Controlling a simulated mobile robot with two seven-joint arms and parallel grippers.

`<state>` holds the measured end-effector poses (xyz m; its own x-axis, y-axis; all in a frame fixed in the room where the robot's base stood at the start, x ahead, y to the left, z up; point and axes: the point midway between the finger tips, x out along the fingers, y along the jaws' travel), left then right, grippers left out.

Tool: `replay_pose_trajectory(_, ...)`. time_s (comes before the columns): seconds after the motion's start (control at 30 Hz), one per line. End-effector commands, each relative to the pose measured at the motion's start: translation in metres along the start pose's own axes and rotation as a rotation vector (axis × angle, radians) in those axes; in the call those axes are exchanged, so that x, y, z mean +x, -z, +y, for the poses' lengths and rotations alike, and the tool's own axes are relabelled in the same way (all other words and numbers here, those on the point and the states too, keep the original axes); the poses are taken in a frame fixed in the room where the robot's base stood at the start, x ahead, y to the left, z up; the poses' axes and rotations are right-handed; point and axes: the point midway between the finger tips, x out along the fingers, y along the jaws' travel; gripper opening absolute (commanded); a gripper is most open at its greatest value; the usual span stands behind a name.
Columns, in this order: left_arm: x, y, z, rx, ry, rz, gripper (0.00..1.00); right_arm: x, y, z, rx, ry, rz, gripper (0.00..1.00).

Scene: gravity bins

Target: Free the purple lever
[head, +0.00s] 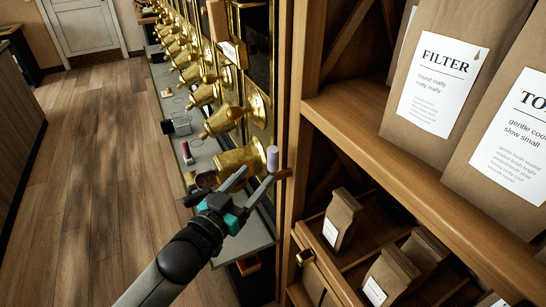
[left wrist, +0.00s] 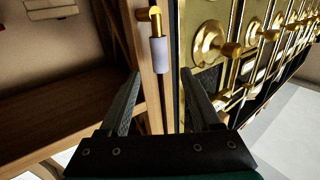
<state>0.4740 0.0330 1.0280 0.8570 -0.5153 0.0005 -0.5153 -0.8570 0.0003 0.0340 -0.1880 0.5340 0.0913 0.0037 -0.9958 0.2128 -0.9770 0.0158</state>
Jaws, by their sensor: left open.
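The purple lever (head: 272,158) is a pale lavender cylinder at the right edge of the row of brass dispensers, beside the wooden shelf post. In the left wrist view the lavender grip (left wrist: 159,52) hangs from a gold fitting (left wrist: 155,14). My left gripper (head: 254,180) is open, with its fingers near the lever in the head view. In the left wrist view the lever shows between and beyond the two open fingertips (left wrist: 160,74). Nothing is held between the fingers, and I cannot tell whether they touch the lever. My right gripper is not in view.
Brass dispensers (head: 222,119) with spouts run along a grey counter (head: 200,152) on the left. A wooden shelf (head: 385,150) at the right holds paper coffee bags (head: 440,70), with smaller bags (head: 341,218) below. The wooden floor (head: 95,170) at the left is clear.

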Motion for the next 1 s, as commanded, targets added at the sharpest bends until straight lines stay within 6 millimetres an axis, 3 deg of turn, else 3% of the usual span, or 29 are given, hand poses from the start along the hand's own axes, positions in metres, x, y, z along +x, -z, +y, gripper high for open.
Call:
replay_pose_trajectory(0.3,0.053,0.0,0.0,0.001,0.0,0.002,0.64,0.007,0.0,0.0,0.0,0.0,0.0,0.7)
replay_pose_trajectory(0.5,0.078,0.0,0.0,0.0,0.0,0.001,0.64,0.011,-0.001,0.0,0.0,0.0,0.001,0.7)
replay_pose_trajectory(1.0,0.089,0.0,0.0,0.0,-0.001,-0.001,0.63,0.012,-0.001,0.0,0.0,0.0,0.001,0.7)
